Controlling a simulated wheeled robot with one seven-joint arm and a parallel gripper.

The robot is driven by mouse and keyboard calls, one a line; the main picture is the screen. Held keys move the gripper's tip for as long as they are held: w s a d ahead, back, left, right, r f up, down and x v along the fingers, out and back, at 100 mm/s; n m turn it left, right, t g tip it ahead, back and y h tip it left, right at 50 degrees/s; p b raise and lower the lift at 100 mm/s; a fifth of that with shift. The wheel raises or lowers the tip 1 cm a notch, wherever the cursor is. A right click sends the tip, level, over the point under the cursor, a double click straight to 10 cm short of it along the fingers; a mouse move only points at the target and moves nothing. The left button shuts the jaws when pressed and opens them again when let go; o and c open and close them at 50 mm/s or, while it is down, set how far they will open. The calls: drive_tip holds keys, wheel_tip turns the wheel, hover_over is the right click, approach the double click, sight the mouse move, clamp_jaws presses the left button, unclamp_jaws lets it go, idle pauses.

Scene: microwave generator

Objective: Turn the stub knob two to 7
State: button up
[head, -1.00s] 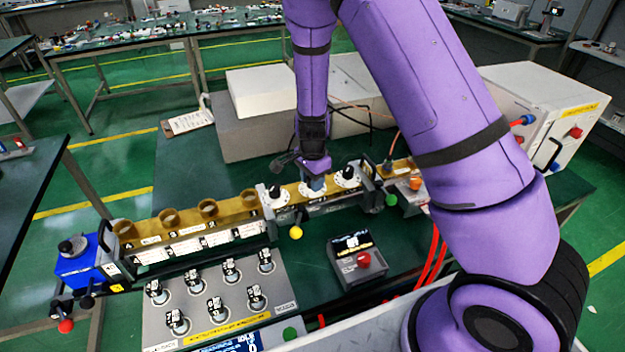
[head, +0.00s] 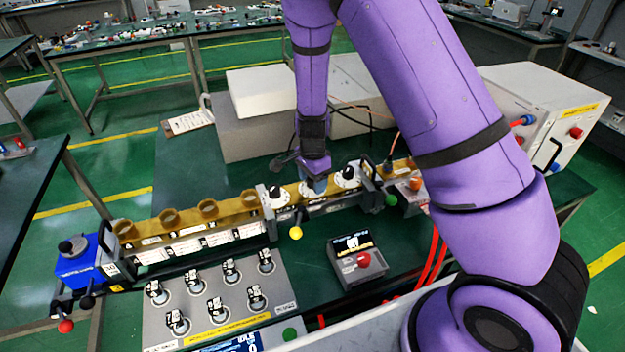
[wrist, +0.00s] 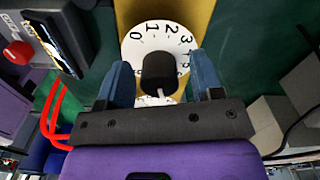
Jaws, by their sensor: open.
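Stub knob two is a black cylindrical knob (wrist: 158,70) at the centre of a white numbered dial (wrist: 158,35). In the wrist view, 0, 1, 2 and 3 show around the dial's upper edge; its lower part is mostly hidden. A pale line shows on the knob's lower side. My gripper (wrist: 163,82) is open, with one blue finger on each side of the knob. I cannot tell whether either finger touches it. In the head view, my gripper (head: 314,185) is over the middle of three dials and covers most of it.
Similar dials stand to the left (head: 274,197) and right (head: 347,178) on the same brass rail. Dark brackets and a yellow ball handle (head: 295,233) are close by. A box with a red button (head: 363,259) and a grey panel of several knobs (head: 215,300) are in front.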

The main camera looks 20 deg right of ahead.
wheel_tip(320, 180, up, 11)
drive_tip(key=shift+f, duration=0.15)
idle(0.6)
drive_tip(key=s+d+r+n+t+y, duration=0.15)
drive_tip(key=s+r+n, duration=0.35)
drive_tip(key=r, duration=0.5)
drive_tip(key=s+d+r+n+t+y, duration=0.1)
drive_tip(key=s+d+r+n, duration=0.15)
drive_tip(key=s+r, duration=0.6)
drive_tip(key=s+d+r+n+t+h, duration=0.1)
drive_tip(key=s+r+n, duration=0.2)
drive_tip(key=s, duration=0.5)
drive_tip(key=s+d+r+n+t+h, duration=0.1)
drive_tip(key=s+d+r+n, duration=0.1)
drive_tip(key=s+r+n, duration=0.2)
drive_tip(key=s+r, duration=0.2)
drive_tip(key=s, duration=0.2)
drive_tip(key=shift+t, duration=0.35)
